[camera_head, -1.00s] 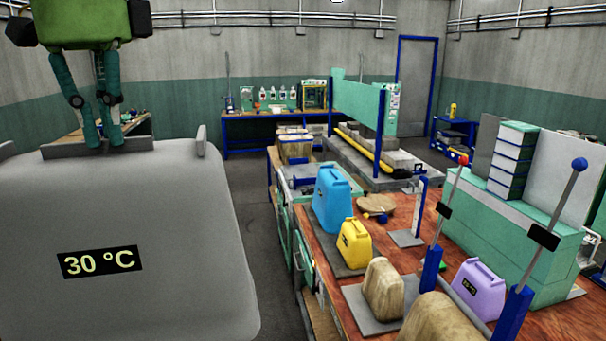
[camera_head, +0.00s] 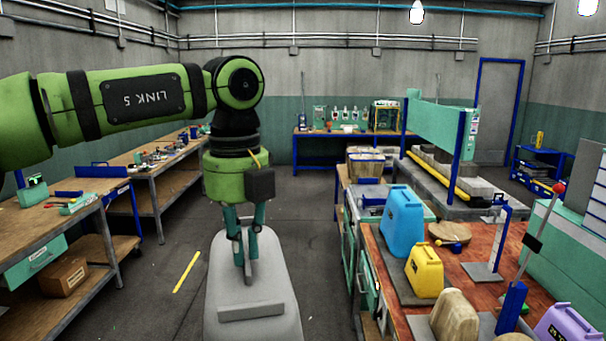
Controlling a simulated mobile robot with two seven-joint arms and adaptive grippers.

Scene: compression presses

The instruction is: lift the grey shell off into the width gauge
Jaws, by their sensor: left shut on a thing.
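The grey shell (camera_head: 235,295) hangs over the floor at the lower middle, left of the wooden bench. It is a large, smooth, rounded case, cut off by the lower picture edge. My left gripper (camera_head: 246,274) points down and is shut on its top ridge. My right gripper is not in view. I cannot tell for sure which thing is the width gauge. A blue upright with a pale scale and flat grey base (camera_head: 482,272) stands on the bench, apart from the shell.
The wooden bench (camera_head: 488,294) holds a blue case (camera_head: 402,226), a yellow case (camera_head: 424,272), a beige case (camera_head: 455,318) and a purple case (camera_head: 567,328). A lever with a red knob (camera_head: 559,187) rises at right. Workbenches line the left; the floor between is clear.

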